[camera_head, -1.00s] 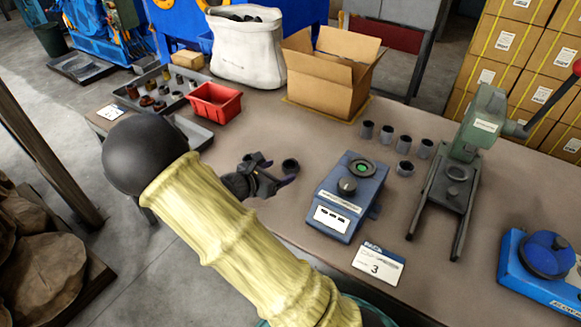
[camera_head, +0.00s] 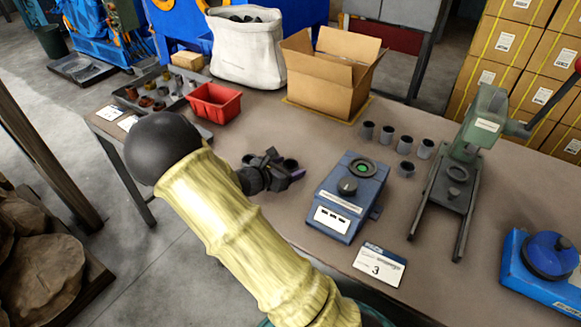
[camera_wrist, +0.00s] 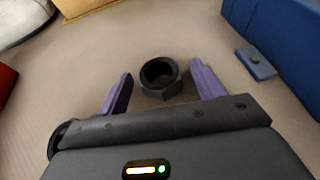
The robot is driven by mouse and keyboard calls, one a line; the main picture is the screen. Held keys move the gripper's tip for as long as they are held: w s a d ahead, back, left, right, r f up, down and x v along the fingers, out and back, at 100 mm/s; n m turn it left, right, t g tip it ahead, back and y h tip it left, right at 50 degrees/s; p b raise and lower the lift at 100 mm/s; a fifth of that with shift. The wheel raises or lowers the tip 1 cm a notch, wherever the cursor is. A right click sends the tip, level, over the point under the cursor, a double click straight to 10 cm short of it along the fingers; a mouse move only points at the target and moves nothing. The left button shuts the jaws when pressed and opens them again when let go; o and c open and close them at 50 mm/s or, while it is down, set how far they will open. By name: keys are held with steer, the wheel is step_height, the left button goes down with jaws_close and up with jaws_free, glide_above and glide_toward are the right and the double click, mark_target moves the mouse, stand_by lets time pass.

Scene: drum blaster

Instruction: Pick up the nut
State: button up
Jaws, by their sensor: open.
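The nut (camera_wrist: 160,75) is dark grey with a round hole and stands on the tabletop. In the wrist view it lies between the two purple fingers of my gripper (camera_wrist: 161,86), near their tips, with a visible gap on each side. My gripper is open and holds nothing. In the head view my gripper (camera_head: 286,166) is low over the front of the table, and the nut (camera_head: 291,163) shows at its fingers, partly hidden by them.
A blue device (camera_head: 346,200) with a green-lit ring stands right of my gripper. Several grey cups (camera_head: 386,134) and a green press (camera_head: 480,125) stand farther right. A red bin (camera_head: 214,103) and a cardboard box (camera_head: 325,85) stand behind. Bare tabletop surrounds the nut.

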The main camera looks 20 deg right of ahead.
steer(key=c, duration=1.2)
step_height(320, 180, up, 10)
steer(key=p, duration=0.2)
steer(key=shift+d, duration=0.1)
